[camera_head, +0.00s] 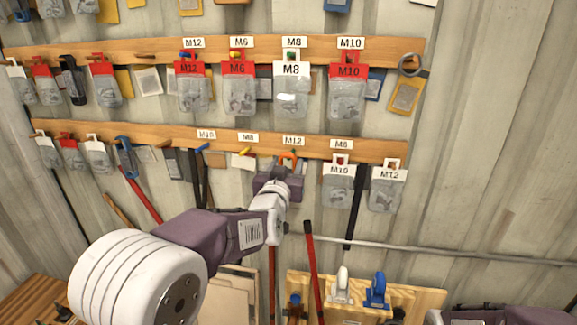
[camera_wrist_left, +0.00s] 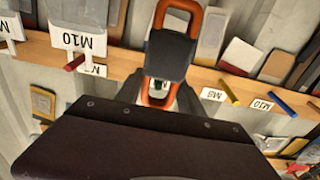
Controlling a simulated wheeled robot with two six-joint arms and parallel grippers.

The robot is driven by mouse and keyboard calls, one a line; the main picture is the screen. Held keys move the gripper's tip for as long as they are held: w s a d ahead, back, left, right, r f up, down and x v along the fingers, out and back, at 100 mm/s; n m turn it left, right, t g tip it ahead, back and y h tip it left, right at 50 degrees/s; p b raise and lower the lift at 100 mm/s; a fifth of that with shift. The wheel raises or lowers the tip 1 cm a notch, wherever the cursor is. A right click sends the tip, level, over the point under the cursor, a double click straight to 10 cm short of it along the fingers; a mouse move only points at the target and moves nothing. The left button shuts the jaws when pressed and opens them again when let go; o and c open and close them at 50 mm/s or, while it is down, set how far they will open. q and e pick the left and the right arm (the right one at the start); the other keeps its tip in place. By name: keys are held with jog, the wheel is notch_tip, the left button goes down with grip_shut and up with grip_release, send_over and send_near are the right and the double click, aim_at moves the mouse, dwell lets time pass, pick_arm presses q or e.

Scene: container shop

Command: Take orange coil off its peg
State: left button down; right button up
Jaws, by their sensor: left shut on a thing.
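The orange coil (camera_head: 288,156) is at the lower wooden rail, below an M12 label (camera_head: 293,141). A bit of green, likely the peg (camera_wrist_left: 157,86), shows inside the loop's lower part. I cannot tell whether the coil still hangs on it. My right gripper is not in view; only part of my right arm shows at lower right.
The lower rail (camera_head: 225,151) has a blue peg (camera_head: 202,148) and a yellow peg (camera_head: 244,152) left of the coil. Clear bags (camera_head: 338,188) hang close on the right. The upper rail (camera_head: 140,47) holds several red-topped bags. A pegboard (camera_head: 420,300) stands below.

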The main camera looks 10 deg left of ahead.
pick_arm(q)
jog(key=shift+s+b, duration=0.65)
jog(key=shift+s, duration=1.9)
